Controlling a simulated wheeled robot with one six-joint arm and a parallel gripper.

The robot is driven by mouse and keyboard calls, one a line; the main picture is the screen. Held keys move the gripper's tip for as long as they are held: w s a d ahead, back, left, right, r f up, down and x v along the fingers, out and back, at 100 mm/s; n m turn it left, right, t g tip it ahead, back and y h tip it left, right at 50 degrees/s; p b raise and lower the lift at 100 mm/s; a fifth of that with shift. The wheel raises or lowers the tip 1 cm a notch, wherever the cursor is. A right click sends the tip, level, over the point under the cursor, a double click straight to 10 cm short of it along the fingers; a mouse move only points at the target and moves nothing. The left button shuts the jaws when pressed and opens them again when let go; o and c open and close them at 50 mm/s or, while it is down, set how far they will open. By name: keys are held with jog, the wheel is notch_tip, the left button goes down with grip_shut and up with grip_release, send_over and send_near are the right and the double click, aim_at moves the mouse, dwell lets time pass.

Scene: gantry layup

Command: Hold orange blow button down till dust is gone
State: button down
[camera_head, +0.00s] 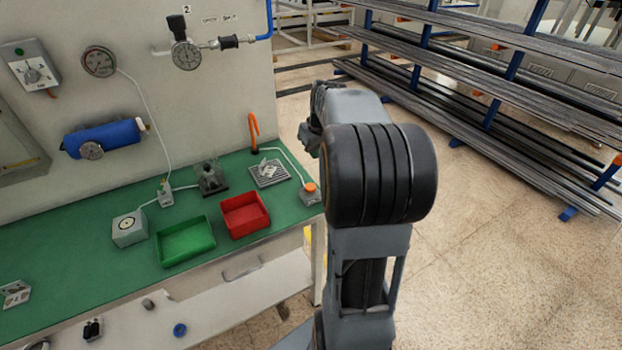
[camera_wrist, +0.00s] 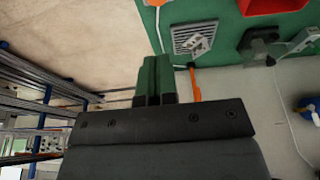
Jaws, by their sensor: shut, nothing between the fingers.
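The orange button (camera_head: 310,188) sits on a small grey box at the right corner of the green bench. A white hose runs from it towards an orange blow nozzle (camera_head: 254,130), which stands at the bench's back edge. A grey grate (camera_head: 270,179) with a light metal part (camera_head: 264,166) on it lies between them. In the wrist view, my gripper (camera_wrist: 153,62) is shut and empty, apart from the bench. The orange nozzle (camera_wrist: 195,88) and the grate (camera_wrist: 183,30) show just beyond the fingers. Dust is too small to make out. In the head view, my arm hides the fingers.
A red bin (camera_head: 245,224) and a green bin (camera_head: 187,250) stand left of the button. The wall behind carries gauges (camera_head: 99,60) and a blue cylinder (camera_head: 104,139). Racks of long bars (camera_head: 480,110) stand at the right. Open floor lies between bench and racks.

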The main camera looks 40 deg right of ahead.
aim_at(310, 185)
dwell(0.3)
jog(key=x, duration=0.4)
jog(key=p+x, duration=0.1)
jog(key=x, duration=0.7)
jog(key=shift+s+f, duration=0.2)
jog(key=shift+f, duration=0.85)
